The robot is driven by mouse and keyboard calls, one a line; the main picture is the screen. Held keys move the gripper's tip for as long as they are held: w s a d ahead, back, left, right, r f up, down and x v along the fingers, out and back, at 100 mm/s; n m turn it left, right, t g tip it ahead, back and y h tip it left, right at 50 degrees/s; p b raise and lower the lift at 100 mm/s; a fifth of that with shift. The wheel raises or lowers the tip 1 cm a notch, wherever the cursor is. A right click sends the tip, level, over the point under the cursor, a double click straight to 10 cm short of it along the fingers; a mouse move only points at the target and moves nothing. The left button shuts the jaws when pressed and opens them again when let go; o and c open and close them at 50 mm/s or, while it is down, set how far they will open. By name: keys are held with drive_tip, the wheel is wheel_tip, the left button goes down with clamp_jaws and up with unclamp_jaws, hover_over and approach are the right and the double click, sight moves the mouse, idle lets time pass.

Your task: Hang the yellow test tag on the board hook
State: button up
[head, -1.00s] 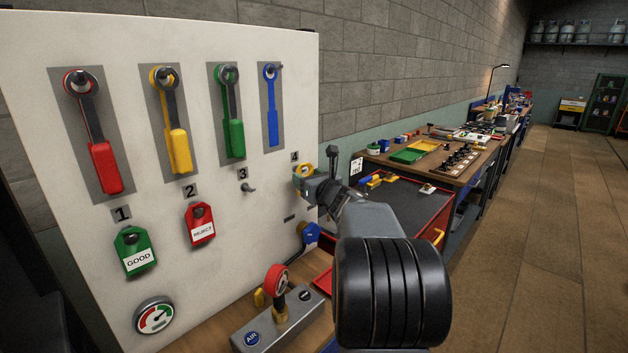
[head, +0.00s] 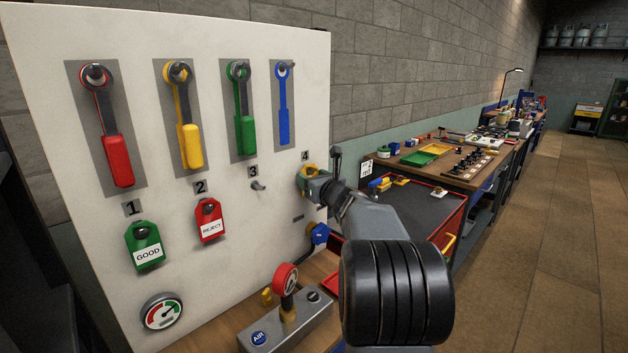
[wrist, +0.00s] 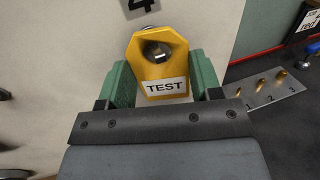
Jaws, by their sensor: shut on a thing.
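My gripper (head: 313,179) is shut on the yellow test tag (head: 309,168) close to the white board (head: 258,220), below the label 4. In the wrist view the tag (wrist: 147,68) sits upright between my green finger pads, with its TEST label facing me. A round metal end of the board hook (wrist: 155,50) shows in the tag's hole. I cannot tell how far the hook passes through, or whether the tag touches the board. In the head view my gripper partly covers the tag and hides the hook.
A green GOOD tag (head: 145,247) hangs under 1 and a red REJECT tag (head: 209,222) under 2. The hook (head: 258,186) under 3 is bare. Coloured wrenches hang above. A gauge block (head: 285,325) stands below, and a dark bench (head: 410,210) is at the right.

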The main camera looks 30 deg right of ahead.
idle(0.3)
drive_tip(key=o, duration=1)
